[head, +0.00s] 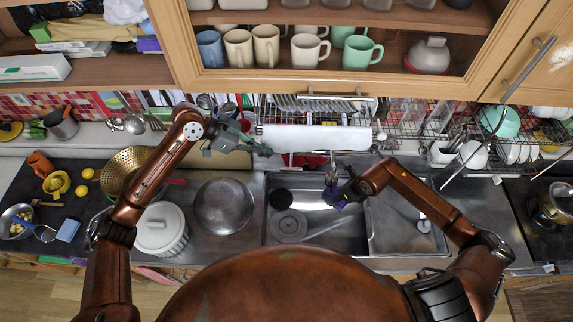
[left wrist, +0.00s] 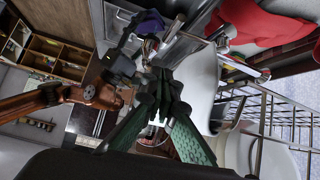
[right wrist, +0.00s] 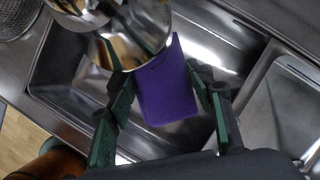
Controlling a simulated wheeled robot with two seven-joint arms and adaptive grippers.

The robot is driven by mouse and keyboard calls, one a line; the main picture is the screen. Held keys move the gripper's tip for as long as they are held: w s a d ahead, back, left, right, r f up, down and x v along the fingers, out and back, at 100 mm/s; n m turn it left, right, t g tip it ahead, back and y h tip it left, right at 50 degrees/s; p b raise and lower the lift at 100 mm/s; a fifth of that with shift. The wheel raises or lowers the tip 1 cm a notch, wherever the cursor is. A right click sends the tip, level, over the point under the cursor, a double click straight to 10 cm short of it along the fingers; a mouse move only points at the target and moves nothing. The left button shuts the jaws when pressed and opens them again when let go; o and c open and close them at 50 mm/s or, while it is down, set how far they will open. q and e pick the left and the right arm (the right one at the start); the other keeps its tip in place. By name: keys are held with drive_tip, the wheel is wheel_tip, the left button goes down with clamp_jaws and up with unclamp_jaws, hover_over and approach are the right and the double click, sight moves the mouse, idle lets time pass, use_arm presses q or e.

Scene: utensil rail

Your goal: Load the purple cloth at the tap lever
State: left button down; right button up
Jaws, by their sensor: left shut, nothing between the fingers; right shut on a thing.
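The purple cloth (right wrist: 166,92) is between the fingers of my right gripper (right wrist: 162,88), which is shut on it. In the head view the cloth (head: 333,198) is a small purple patch at my right gripper (head: 343,190), above the sink. The chrome tap (head: 331,177) stands at the sink's back edge, close to that gripper. A large shiny chrome surface (right wrist: 130,28) partly overlaps the cloth in the right wrist view; its lever cannot be made out. My left gripper (head: 264,151) is shut and empty, left of the tap. Its closed fingers show in the left wrist view (left wrist: 162,82).
The sink (head: 315,228) lies below my right gripper. A dish rack (head: 400,118) and a white paper roll (head: 316,138) are behind the tap. A steel bowl (head: 223,205) and a white lidded pot (head: 161,229) stand on the counter left of the sink.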

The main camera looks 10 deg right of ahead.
use_arm(q)
drive_tip(key=m, duration=0.2)
hover_over(294, 169)
drive_tip(key=a, duration=0.3)
wheel_tip(294, 169, down, 6)
wheel_tip(294, 169, down, 3)
drive_tip(key=shift+d+r+y, duration=0.1)
drive_tip(key=shift+d+y, duration=0.05)
drive_tip(key=shift+y, duration=0.25)
drive_tip(key=shift+w+f, duration=0.15)
drive_tip(key=shift+f, duration=0.45)
